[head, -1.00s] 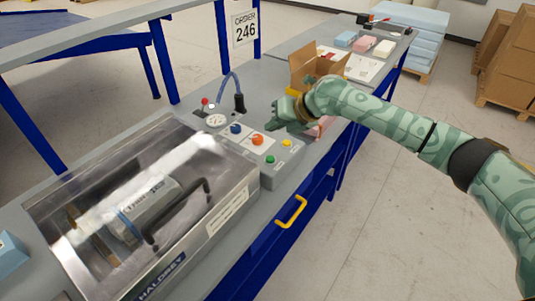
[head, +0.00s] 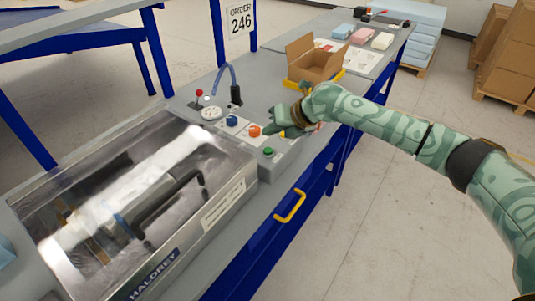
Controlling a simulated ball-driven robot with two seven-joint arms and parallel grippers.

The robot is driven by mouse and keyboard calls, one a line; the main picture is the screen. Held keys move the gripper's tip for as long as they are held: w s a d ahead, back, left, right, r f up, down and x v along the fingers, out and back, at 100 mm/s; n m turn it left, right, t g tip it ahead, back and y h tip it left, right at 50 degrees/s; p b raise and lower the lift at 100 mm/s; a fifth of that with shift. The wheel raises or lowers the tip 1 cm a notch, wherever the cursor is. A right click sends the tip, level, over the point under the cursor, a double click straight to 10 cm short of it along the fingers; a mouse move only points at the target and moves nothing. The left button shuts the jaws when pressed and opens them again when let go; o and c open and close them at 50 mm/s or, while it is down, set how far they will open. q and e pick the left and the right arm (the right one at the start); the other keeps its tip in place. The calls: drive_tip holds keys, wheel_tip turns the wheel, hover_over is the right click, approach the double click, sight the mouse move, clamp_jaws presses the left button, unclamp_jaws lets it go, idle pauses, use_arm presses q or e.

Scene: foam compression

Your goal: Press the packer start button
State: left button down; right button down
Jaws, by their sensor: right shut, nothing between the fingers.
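The packer (head: 215,205) is a grey machine with a clear lid, which is down, and a black handle. Its control panel (head: 245,140) holds a blue button (head: 232,121), an orange-red button (head: 254,131) and a green button (head: 268,152). Their small labels are unreadable. My right gripper (head: 277,130) is shut and empty, low over the panel's right end, close to the orange-red and green buttons. It hides the spot where a yellow button showed earlier. I cannot tell whether it touches the panel. My left gripper is not in view.
A round gauge (head: 210,113), a red-knobbed lever (head: 199,93) and a black fitting with a blue hose (head: 236,94) stand behind the panel. An open cardboard box (head: 313,65) is just beyond my right gripper. A yellow handle (head: 290,206) projects from the bench front.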

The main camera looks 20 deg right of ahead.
sight(271, 152)
drive_tip(key=shift+f+b, duration=1.05)
drive_tip(key=shift+f, duration=0.9)
idle(0.4)
drive_tip(key=shift+f+b, duration=0.3)
drive_tip(key=shift+f, duration=0.1)
drive_tip(key=shift+f+b, duration=0.35)
drive_tip(key=shift+f, duration=0.1)
idle(0.5)
drive_tip(key=shift+r, duration=0.15)
idle(0.3)
drive_tip(key=shift+r+p, duration=0.55)
drive_tip(key=shift+r, duration=0.25)
drive_tip(key=shift+r+p, duration=1.65)
drive_tip(key=shift+r, duration=0.9)
drive_tip(key=shift+f, duration=0.1)
